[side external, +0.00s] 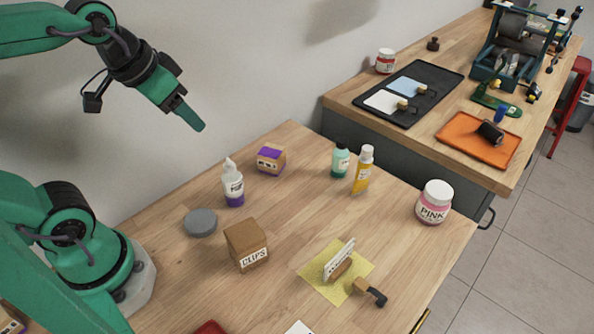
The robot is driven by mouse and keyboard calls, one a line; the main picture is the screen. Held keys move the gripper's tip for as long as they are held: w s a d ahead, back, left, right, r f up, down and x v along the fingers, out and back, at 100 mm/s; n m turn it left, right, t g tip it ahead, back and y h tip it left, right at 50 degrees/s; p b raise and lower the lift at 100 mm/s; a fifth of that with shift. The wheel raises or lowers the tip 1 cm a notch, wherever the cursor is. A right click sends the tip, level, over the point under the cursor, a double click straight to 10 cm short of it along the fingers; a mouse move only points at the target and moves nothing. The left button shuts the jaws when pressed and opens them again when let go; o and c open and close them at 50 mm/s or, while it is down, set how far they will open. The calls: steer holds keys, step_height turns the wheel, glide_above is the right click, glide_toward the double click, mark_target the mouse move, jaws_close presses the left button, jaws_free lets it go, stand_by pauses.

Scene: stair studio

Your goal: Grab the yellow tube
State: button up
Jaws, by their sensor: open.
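The yellow tube (362,172) stands upright on the wooden table, with a white cap on top. It is just right of a small green bottle with a dark cap (340,161); a narrow gap seems to lie between them. My gripper (197,122) is in the upper left, raised above the table, well to the left of the tube and apart from it. It is open and holds nothing that I can see. From this side its two fingers overlap.
A white glue bottle (232,184), a purple-topped box (271,160), a grey disc (201,222) and a clips box (246,246) stand left of the tube. A pink jar (433,203) is right. A yellow sheet (312,271) lies in front. A higher counter (449,112) stands behind.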

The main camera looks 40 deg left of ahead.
steer(key=w+d+r+m+g, duration=0.1)
steer(key=w+d+r+m, duration=0.2)
steer(key=w, duration=0.6)
steer(key=m+g, duration=0.2)
steer(key=g, duration=0.2)
glide_above(369, 148)
steer(key=f, duration=1)
steer(key=shift+s+a+f, duration=0.35)
steer(key=shift+a+f, duration=0.05)
steer(key=shift+w+d+f+m, duration=0.2)
steer(key=shift+d+f+m, duration=0.1)
steer(key=shift+d+f, duration=0.2)
steer(key=shift+w+a+f, duration=0.1)
steer(key=shift+f, duration=1.85)
steer(key=shift+a+f, duration=0.1)
steer(key=shift+f, duration=1.85)
jaws_close()
